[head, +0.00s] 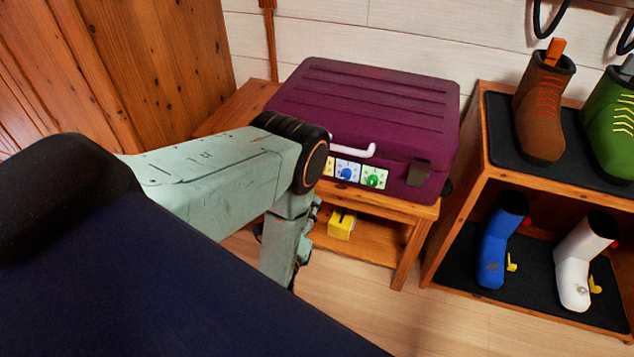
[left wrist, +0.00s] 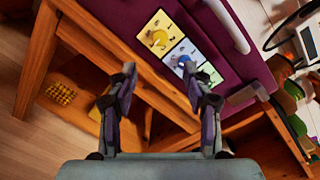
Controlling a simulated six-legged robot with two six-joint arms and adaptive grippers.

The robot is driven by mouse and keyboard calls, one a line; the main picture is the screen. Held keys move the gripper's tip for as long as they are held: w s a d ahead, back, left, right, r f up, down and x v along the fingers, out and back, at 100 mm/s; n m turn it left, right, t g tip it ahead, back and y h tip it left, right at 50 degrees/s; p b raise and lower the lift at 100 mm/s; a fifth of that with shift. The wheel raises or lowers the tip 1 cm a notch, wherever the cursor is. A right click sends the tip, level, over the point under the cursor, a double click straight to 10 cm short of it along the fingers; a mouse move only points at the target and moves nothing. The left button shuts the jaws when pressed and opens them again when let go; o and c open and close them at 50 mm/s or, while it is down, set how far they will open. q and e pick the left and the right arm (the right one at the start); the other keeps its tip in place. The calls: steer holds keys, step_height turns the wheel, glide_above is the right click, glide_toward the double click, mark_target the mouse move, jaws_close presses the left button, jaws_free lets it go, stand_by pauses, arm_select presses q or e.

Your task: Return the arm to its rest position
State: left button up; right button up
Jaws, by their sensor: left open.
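My left arm (head: 215,175) comes in from the left in the head view, bends at a dark joint and points down in front of the wooden bench. Its gripper is mostly hidden in the head view. In the left wrist view my left gripper (left wrist: 160,80) is open, its two fingers apart with nothing held between them. Beyond the fingers are the bench edge and the purple suitcase (left wrist: 198,22). My right gripper is in neither view.
The closed purple suitcase (head: 365,105) with a white handle lies on the wooden bench (head: 412,212). A small yellow object (head: 341,223) sits on the bench's lower shelf. A shoe rack (head: 462,190) with several boots stands at right. Wooden panelling is at left.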

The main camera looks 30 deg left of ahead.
arm_select(q)
steer(key=s+d+f+n+g+h, duration=0.35)
steer(key=s+f+n+g, duration=0.75)
steer(key=s+n, duration=0.4)
steer(key=s+d+r+n+g+h+p, duration=0.1)
steer(key=s+d+r+n+g, duration=0.1)
steer(key=s+n, duration=0.3)
steer(key=s+d+r+n+g+h, duration=0.1)
steer(key=s+d+n+g, duration=0.15)
steer(key=s, duration=0.35)
step_height(320, 180, up, 9)
steer(key=s+n+g+p, duration=0.1)
steer(key=s, duration=0.1)
steer(key=shift+s+d+f+g+p, duration=0.15)
steer(key=shift+s+d+g+p, duration=0.1)
steer(key=shift+d+g+p, duration=0.15)
